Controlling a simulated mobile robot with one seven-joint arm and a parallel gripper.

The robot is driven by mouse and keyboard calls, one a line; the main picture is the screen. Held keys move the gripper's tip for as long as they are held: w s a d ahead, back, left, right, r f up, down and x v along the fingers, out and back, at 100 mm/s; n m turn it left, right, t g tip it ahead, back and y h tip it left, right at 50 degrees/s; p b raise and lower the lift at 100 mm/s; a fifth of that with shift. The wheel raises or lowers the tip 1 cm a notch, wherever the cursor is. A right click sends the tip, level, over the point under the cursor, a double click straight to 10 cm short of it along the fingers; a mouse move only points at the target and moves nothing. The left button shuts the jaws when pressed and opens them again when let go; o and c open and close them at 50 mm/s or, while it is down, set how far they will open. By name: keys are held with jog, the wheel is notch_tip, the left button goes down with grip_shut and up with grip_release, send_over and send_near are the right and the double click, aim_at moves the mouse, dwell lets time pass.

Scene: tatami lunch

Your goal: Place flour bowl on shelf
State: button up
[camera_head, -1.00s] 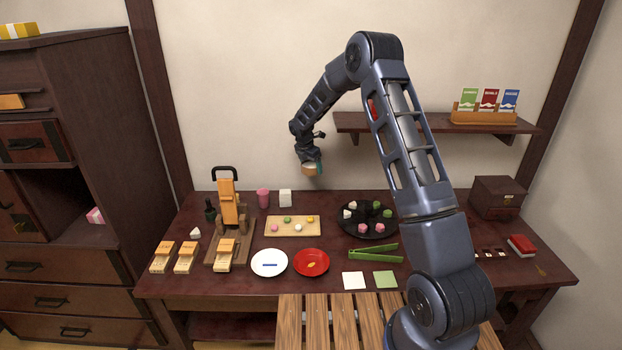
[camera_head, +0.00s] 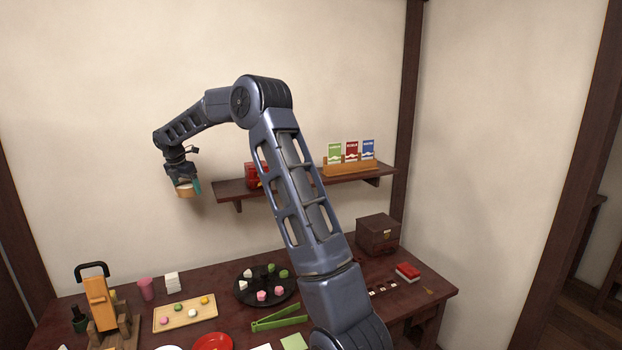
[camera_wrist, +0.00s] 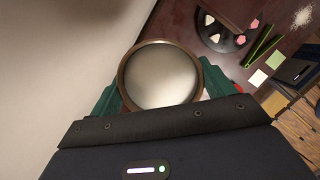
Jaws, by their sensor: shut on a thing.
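The flour bowl (camera_wrist: 161,75) is round with a brown rim and a pale inside. My gripper (camera_head: 188,187) is shut on it, with green fingers on both sides of the bowl in the wrist view. In the head view the bowl (camera_head: 184,190) is a small tan shape in the air, left of the shelf and near the wall. The dark wooden shelf (camera_head: 225,188) is on the back wall. My arm covers part of the shelf's middle.
A red object (camera_head: 251,176) stands on the shelf's left part, and a card holder (camera_head: 350,168) with three cards stands on its right. Below, the table holds a black plate (camera_head: 243,293), a tray (camera_head: 165,325), a box (camera_head: 378,234) and green tongs (camera_head: 272,322).

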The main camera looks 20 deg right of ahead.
aim_at(187, 186)
notch_tip(187, 186, up, 24)
jog(key=w+d+m+g+h, duration=0.2)
jog(key=d+m, duration=0.6)
jog(key=d, duration=3.7)
jog(key=shift+n+y, duration=0.3)
jog(key=shift+y, duration=0.2)
jog(key=f, duration=0.8)
jog(key=w+f, duration=0.1)
jog(key=f, duration=0.7)
jog(key=a+f, duration=0.1)
jog(key=f, duration=0.8)
jog(key=shift+w, duration=0.25)
jog(key=o, duration=1.1)
jog(key=shift+f, duration=0.15)
